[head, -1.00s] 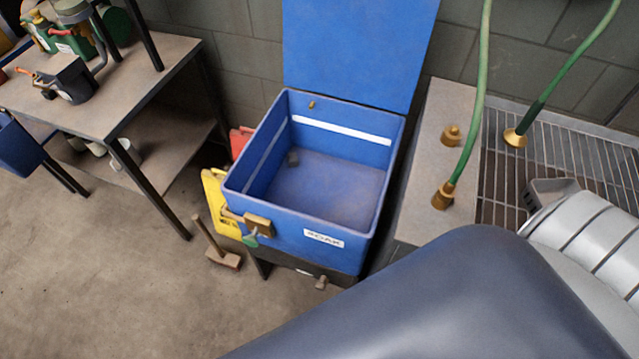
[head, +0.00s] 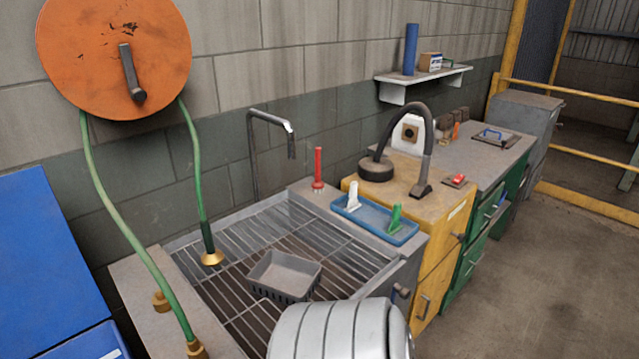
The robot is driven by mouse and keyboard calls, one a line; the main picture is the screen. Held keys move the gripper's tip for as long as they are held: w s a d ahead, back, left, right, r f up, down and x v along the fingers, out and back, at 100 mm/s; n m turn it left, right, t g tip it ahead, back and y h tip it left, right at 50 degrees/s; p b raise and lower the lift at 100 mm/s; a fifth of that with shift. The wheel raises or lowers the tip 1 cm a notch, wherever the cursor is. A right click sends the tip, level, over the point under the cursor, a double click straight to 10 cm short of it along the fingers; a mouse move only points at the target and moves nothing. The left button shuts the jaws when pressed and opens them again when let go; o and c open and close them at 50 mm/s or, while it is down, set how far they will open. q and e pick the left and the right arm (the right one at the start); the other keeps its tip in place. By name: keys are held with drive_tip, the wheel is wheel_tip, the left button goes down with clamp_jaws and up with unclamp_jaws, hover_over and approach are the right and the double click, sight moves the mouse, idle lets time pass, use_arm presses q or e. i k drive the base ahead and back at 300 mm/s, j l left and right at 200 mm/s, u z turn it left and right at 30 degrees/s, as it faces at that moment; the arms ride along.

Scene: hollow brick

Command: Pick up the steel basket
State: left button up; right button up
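A small grey basket (head: 284,276) sits upright on the wire grate (head: 225,298) of the sink bench. It looks like the steel basket. It is open at the top with slotted sides, and it appears empty. A white ribbed part of my own body covers the grate just below it, near the bottom edge of the head view. Neither of my grippers shows in this view, so I cannot tell where they are relative to the basket.
A bent tap (head: 273,122) and a green hose (head: 118,215) stand around the grate. A red-handled tool (head: 318,168) is behind it. A blue tray (head: 375,219) lies right of it, beside a yellow cabinet (head: 437,252). A blue lid (head: 45,255) is at left. Open floor lies right.

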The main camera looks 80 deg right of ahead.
sight(285, 278)
drive_tip(key=j+z, duration=0.15)
drive_tip(key=z, duration=0.2)
drive_tip(key=j+z, duration=0.2)
drive_tip(key=z, duration=0.2)
drive_tip(key=j+z, duration=0.15)
drive_tip(key=z, duration=0.2)
drive_tip(key=k+l, duration=0.05)
